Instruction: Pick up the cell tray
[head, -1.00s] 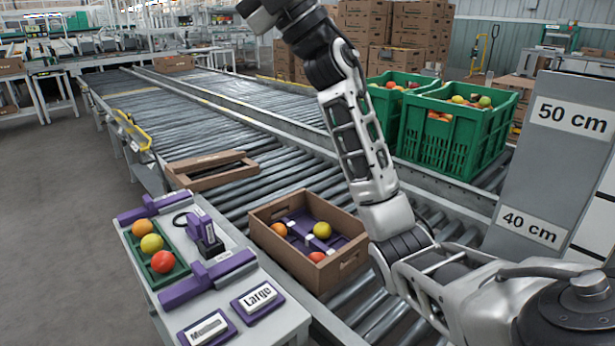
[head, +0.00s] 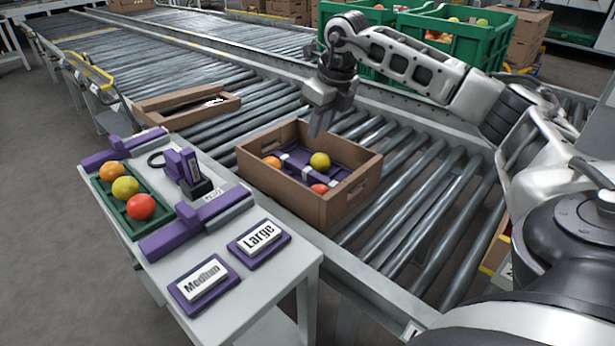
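A purple tray with pale cross dividers (head: 294,163), which looks like the cell tray, lies inside a brown carton (head: 335,207) on the roller conveyor. An orange, a yellow and a red tomato sit in it; the carton walls hide part of it. A green tray (head: 152,226) with three tomatoes lies on the side table. My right gripper (head: 318,130) points down at the carton's far edge, apart from the purple tray. Its fingers overlap in this view, so the opening is unclear. My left gripper is out of view.
A second brown carton (head: 190,104) lies farther up the conveyor. Green crates (head: 453,52) stand behind my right arm. Rollers right of the near carton are clear.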

